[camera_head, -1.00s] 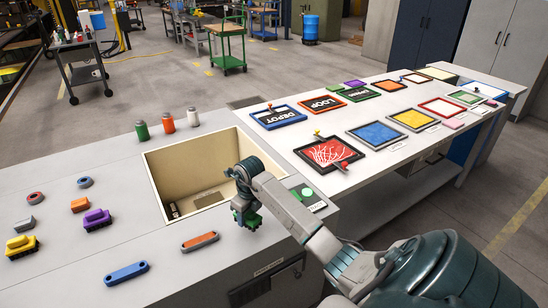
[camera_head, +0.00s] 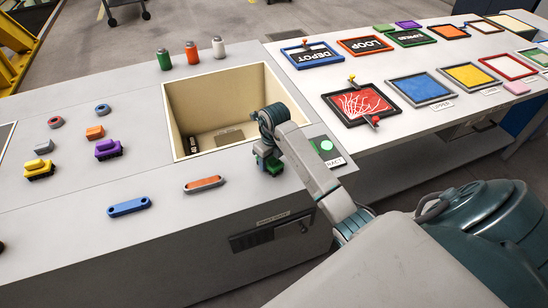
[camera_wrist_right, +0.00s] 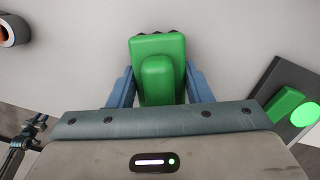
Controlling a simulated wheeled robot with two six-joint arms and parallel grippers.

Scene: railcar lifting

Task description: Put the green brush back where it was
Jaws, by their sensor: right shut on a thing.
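My right gripper (camera_head: 270,163) is shut on the green brush (camera_wrist_right: 160,65), whose block sits between the two fingers in the right wrist view. In the head view only small green parts of the brush show under the gripper. It is at the front right corner of the open bin, over the grey worktop. I cannot tell whether the brush touches the worktop. A yellow brush (camera_head: 39,170) and a purple brush (camera_head: 108,149) stand on the worktop at the left. My left gripper is not in view.
The open cream bin (camera_head: 177,125) is sunk in the worktop. A green button panel (camera_head: 326,147) is just right of my gripper. An orange-and-grey link (camera_head: 204,184) and a blue link (camera_head: 129,206) lie in front. Three bottles (camera_head: 192,53) stand behind. Framed panels (camera_head: 421,88) cover the right table.

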